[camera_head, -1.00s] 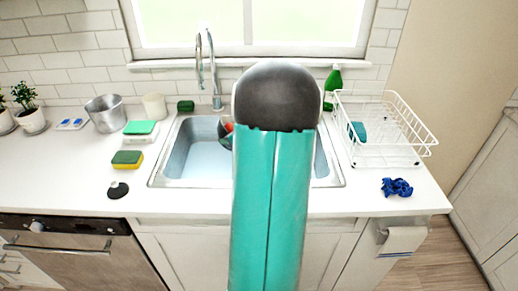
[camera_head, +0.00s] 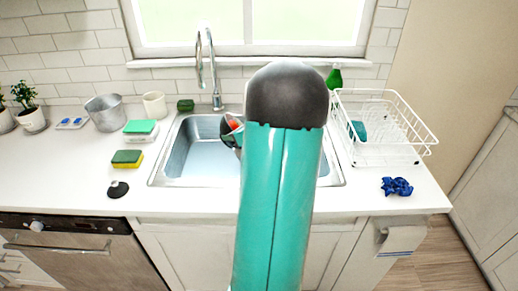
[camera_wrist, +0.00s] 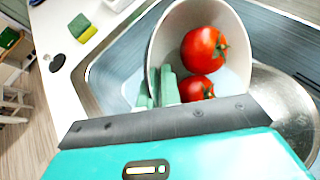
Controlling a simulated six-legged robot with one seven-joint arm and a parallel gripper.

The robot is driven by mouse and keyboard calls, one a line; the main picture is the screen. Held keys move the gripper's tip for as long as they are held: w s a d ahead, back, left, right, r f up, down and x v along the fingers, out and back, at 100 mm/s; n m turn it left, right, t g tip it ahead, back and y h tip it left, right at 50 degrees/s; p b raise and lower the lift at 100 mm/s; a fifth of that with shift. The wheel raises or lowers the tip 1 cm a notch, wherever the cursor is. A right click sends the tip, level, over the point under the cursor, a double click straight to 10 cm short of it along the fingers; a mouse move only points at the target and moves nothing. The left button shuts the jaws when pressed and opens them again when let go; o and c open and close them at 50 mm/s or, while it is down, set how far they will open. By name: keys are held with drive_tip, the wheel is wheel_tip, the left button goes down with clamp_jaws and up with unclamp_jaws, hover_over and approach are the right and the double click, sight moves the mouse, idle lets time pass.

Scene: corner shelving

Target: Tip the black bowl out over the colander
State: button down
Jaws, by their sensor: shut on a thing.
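The black bowl (camera_wrist: 232,32) has a pale inside and holds two red tomatoes (camera_wrist: 204,48) in the wrist view. My gripper (camera_wrist: 165,86) is shut on the near side of its rim, with its pale green fingers at the wall. In the head view the bowl (camera_head: 228,137) shows dark and tilted over the sink, with red inside it, partly behind my arm. The metal colander (camera_wrist: 287,108) is in the sink, to the right of the bowl in the wrist view. My arm hides it in the head view.
The sink (camera_head: 195,160) has a faucet (camera_head: 213,70) behind it. A white dish rack (camera_head: 385,130) stands to the right, with a blue cloth (camera_head: 397,187) in front. Sponges (camera_head: 127,158), a metal pot (camera_head: 104,112) and a white cup (camera_head: 154,105) are on the left counter.

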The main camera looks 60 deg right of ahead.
drive_tip(key=c, duration=2.1)
unclamp_jaws()
drive_tip(key=shift+s+d+r+t, duration=0.2)
drive_tip(key=shift+r+t, duration=0.1)
drive_tip(key=shift+r, duration=0.15)
drive_tip(key=shift+c, duration=0.2)
clamp_jaws()
drive_tip(key=shift+r+b, duration=0.6)
drive_tip(key=shift+b, duration=0.5)
drive_tip(key=shift+r, duration=0.8)
wheel_tip(320, 180, down, 3)
drive_tip(key=shift+a+r, duration=0.1)
drive_tip(key=p, duration=0.2)
drive_tip(key=shift+p, duration=0.3)
